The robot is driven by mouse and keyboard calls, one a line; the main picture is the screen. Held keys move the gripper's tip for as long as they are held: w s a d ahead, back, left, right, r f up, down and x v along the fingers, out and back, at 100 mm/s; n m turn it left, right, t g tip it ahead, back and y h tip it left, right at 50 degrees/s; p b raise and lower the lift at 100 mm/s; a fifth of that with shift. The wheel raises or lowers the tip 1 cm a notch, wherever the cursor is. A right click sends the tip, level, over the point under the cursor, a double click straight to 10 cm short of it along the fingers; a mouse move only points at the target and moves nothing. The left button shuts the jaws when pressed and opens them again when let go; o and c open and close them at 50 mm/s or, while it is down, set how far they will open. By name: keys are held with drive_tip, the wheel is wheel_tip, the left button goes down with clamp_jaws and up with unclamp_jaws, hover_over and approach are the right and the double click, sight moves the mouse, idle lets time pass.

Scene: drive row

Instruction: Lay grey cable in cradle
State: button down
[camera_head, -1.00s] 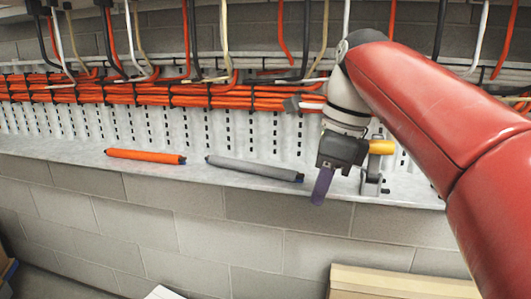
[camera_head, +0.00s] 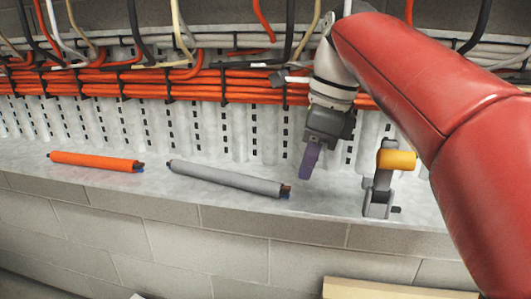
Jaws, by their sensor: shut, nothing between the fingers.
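The grey cable (camera_head: 225,177) lies on the pale ledge, slanting down to the right, with bare coloured wire ends at its right tip. The cradle seems to be the grey upright bracket (camera_head: 378,192) with a yellow cylinder (camera_head: 396,160) at its top, standing on the ledge to the right. I cannot tell whether the bracket is open on its far side. My gripper (camera_head: 309,162), with purple fingers, points down, shut and empty. In the picture it is between the cable's right end and the bracket, a little above the cable end and apart from both.
An orange cable (camera_head: 95,161) lies on the ledge at the left. Bundled orange cables (camera_head: 190,86) run along the perforated back wall, with loose cables hanging above. The ledge (camera_head: 330,200) ends at a block wall in front. A wooden piece (camera_head: 400,290) is below.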

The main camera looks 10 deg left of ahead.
sight(238, 177)
drive_tip(key=a, duration=0.3)
drive_tip(key=a+p, duration=0.1)
drive_tip(key=a, duration=0.7)
drive_tip(key=shift+w, duration=0.35)
drive_tip(key=shift+a+f, duration=0.35)
drive_tip(key=shift+f, duration=0.2)
drive_tip(key=shift+d+f, duration=0.1)
drive_tip(key=shift+f, duration=0.2)
